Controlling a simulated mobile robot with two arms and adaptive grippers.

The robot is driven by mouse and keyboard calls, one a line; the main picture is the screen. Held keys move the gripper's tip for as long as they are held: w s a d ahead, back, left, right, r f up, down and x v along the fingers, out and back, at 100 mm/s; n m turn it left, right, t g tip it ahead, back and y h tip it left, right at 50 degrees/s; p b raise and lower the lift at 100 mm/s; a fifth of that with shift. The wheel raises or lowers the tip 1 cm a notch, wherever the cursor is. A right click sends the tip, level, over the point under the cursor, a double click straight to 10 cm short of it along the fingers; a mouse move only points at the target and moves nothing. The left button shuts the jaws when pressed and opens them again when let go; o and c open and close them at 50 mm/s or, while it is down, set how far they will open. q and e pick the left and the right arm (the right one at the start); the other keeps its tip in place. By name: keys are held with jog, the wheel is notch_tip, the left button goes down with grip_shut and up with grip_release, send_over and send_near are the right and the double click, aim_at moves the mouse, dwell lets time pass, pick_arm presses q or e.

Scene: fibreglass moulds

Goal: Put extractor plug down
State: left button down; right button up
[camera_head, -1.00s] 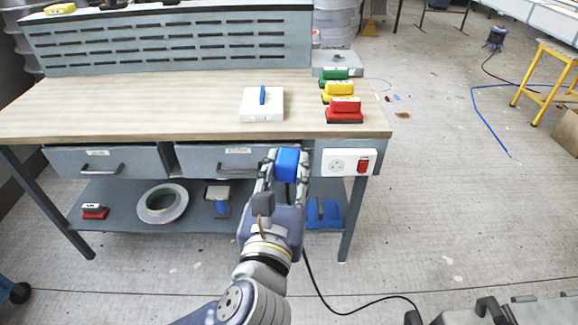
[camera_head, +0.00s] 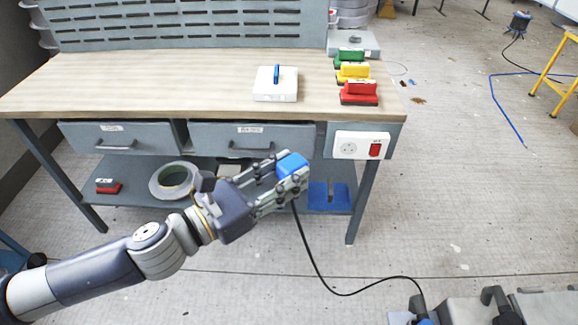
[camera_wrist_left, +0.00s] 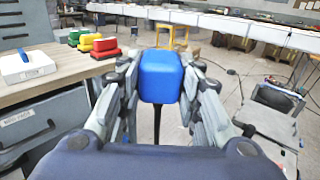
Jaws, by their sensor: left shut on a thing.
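The extractor plug (camera_head: 292,165) is a blue block with a black cable hanging from it. My left gripper (camera_head: 285,172) is shut on it and holds it in front of the workbench, below the bench top and left of the white wall socket with a red switch (camera_head: 361,145). In the left wrist view the blue plug (camera_wrist_left: 160,77) sits between the two fingers, with its black cable running down below it. My right gripper is not in view.
The wooden bench top (camera_head: 150,90) carries a white block with a blue handle (camera_head: 275,84) and green, yellow and red (camera_head: 358,92) handled blocks. A lower shelf holds a tape roll (camera_head: 174,180) and a blue tray (camera_head: 329,196).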

pick_arm(q)
jog(key=f+m+g+h, duration=0.1)
jog(key=m+g, duration=0.1)
jog(key=g, duration=0.1)
jog(key=s+a+f+m+g+h, duration=0.1)
jog(key=f+m+g+h, duration=0.1)
jog(key=m+g, duration=0.1)
jog(key=a+f+m+g+h, duration=0.1)
jog(key=m+g, duration=0.1)
jog(key=g, duration=0.3)
jog(key=shift+s+a+f+m+h, duration=0.1)
jog(key=shift+s+f+m+h, duration=0.1)
jog(key=shift+m+h, duration=0.15)
